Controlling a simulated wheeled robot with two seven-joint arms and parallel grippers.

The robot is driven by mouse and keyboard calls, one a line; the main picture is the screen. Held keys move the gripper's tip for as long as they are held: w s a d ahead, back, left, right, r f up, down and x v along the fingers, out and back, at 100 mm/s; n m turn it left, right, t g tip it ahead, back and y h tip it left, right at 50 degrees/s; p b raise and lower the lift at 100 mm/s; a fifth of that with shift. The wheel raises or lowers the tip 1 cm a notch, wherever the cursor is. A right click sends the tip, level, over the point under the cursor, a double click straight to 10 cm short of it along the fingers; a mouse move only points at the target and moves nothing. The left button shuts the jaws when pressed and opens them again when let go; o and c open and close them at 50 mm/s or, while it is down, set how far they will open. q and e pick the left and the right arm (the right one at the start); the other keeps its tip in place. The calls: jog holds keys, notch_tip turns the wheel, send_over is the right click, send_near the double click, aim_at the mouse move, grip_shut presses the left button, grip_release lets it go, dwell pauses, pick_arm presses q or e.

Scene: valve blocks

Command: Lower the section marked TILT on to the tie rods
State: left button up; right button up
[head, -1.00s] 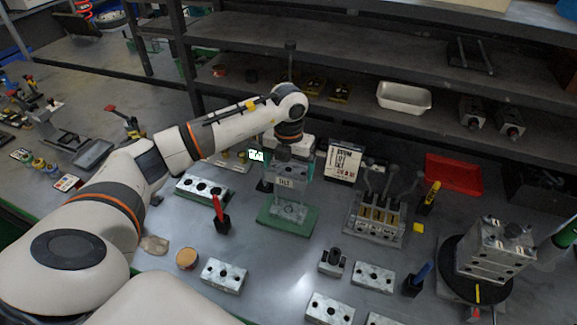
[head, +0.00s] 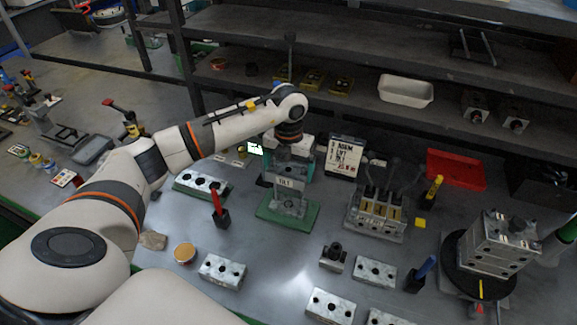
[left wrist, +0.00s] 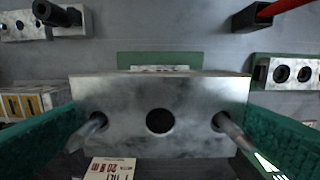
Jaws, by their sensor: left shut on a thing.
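The grey metal section marked TILT (head: 285,182) is in the grip of my left gripper (head: 291,163), above the green base plate (head: 268,211). In the left wrist view the section (left wrist: 160,95) shows its top face with a row of three holes. The green finger pads of my left gripper (left wrist: 162,135) stand at its two ends. Two tie rods (left wrist: 93,128) stick up at the outer holes, and the middle hole is empty. Whether the section's underside touches the stack below is hidden. My right gripper is not in view.
A lever valve bank (head: 378,212) stands to the right. A red screwdriver holder (head: 220,215) and a long grey block (head: 202,186) stand to the left. Loose valve blocks (head: 222,270) lie in front. A label card (head: 343,156) stands behind. A turntable with a block stack (head: 497,243) is at right.

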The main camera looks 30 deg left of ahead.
aim_at(288, 169)
pick_arm(q)
jog(key=shift+f+b, duration=1.35)
jog(key=shift+f, duration=0.5)
jog(key=o, duration=0.9)
jog(key=shift+r, duration=0.1)
notch_tip(288, 169, up, 17)
jog(key=p, duration=1.4)
jog(key=s+d+f+n+b, duration=0.6)
jog(key=s+n+b, duration=0.1)
jog(key=n, duration=0.9)
jog(key=s+d+f+n+b, duration=0.6)
jog(key=s+d+n+b, duration=0.1)
jog(key=n, duration=1)
jog(key=shift+s+d+f+b, duration=0.25)
jog(key=shift+s+b, duration=0.2)
jog(key=shift+b, duration=0.35)
